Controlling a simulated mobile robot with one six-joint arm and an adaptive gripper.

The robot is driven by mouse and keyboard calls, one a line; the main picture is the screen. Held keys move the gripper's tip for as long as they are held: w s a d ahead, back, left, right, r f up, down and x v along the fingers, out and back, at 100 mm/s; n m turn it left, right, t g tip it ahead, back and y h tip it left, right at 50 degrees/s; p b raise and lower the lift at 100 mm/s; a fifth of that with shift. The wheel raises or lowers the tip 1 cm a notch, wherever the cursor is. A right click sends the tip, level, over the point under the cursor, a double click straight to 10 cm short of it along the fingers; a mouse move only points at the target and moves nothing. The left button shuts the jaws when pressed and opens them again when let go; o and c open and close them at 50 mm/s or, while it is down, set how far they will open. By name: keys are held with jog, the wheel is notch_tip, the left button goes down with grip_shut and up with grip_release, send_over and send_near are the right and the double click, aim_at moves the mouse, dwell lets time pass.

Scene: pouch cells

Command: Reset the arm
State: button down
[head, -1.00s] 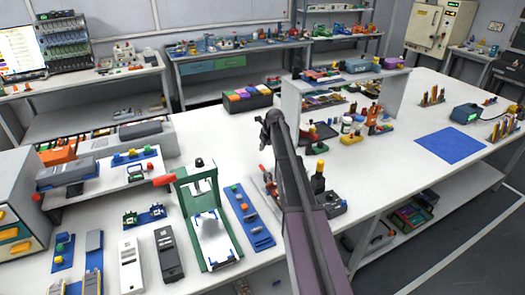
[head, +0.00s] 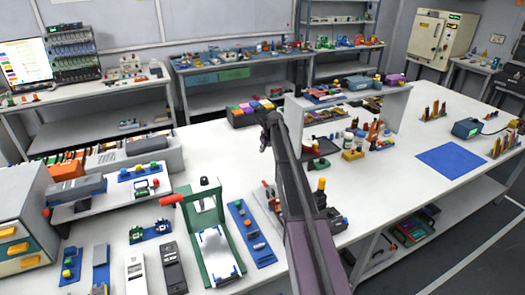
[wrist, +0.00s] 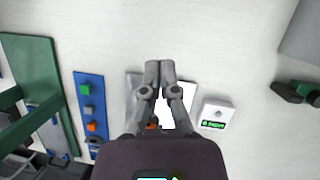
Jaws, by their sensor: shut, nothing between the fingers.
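In the wrist view my gripper (wrist: 160,66) points down over the white bench, its two fingers together with nothing between them. Below it lie a grey plate and a white sheet (wrist: 188,92), partly hidden by the fingers. A small white box with a green display (wrist: 217,115) is just right of the fingers. A blue strip with coloured buttons (wrist: 90,105) and a green frame (wrist: 38,75) are to the left. In the head view my arm reaches up over the middle of the bench, and I cannot make out the fingers there.
The head view shows a green press with a red handle (head: 208,240) left of my arm. A shelf stand (head: 392,103) rises behind it to the right, with bottles and small tools below.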

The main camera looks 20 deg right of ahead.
dwell(0.3)
jog(key=s+a+n+g, duration=0.1)
jog(key=s+a+n, duration=0.5)
jog(key=s+n, duration=0.5)
jog(key=s+a+n+g+h, duration=0.1)
jog(key=s+a+n, duration=0.6)
jog(key=s+n, duration=0.4)
jog(key=s+a+f+n+g+h, duration=0.1)
jog(key=s+a+n, duration=0.6)
jog(key=s, duration=1.4)
jog(key=n, duration=0.4)
jog(key=shift+a+g, duration=0.2)
jog(key=shift+g, duration=0.2)
